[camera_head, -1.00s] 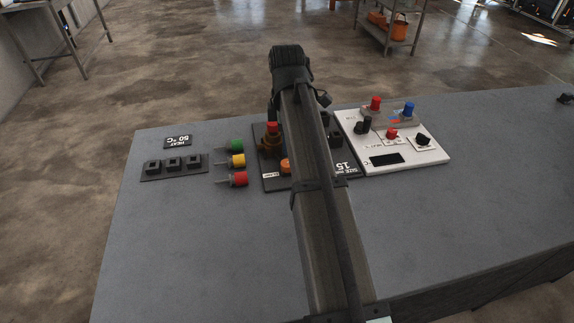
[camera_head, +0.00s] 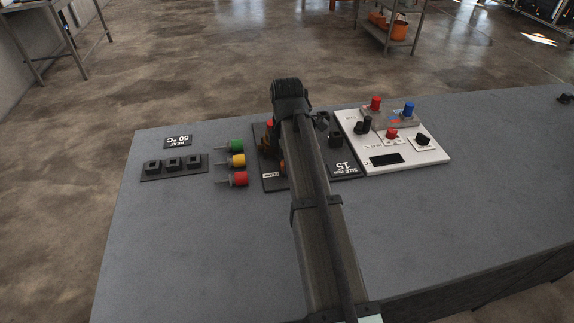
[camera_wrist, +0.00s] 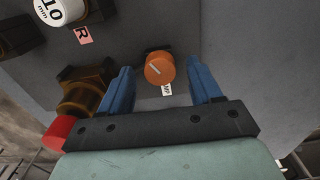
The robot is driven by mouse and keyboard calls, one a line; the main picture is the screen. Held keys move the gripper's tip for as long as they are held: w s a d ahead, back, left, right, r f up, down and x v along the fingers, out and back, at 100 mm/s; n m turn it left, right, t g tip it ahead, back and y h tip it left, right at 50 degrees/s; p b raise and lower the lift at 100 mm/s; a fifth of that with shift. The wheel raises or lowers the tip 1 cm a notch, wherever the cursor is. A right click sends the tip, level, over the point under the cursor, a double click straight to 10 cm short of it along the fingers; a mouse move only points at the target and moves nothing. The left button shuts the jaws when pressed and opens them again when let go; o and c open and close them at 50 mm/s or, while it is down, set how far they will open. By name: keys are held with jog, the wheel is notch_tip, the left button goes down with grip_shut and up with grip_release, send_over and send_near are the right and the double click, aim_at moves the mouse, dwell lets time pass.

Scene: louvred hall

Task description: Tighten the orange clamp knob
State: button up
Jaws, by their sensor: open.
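The orange clamp knob (camera_wrist: 160,69) shows in the wrist view as a round knob with a pale line across its face. A small white label (camera_wrist: 167,89) lies just below it. My gripper (camera_wrist: 166,80) is open, with one blue finger on each side of the knob and clear gaps between. I cannot tell how far above the knob the fingertips are. The dark clamp panel (camera_head: 269,184) lies under my arm.
A brass fitting (camera_wrist: 86,94) with a red cap (camera_wrist: 58,132) stands close to my left finger. Green, yellow and red handled pieces (camera_head: 237,161) lie left of the panel. A white control box (camera_head: 430,156) lies right. The front table area (camera_head: 200,260) is clear.

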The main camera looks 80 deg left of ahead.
jog(key=shift+f, duration=1.25)
grip_shut()
dwell(0.9)
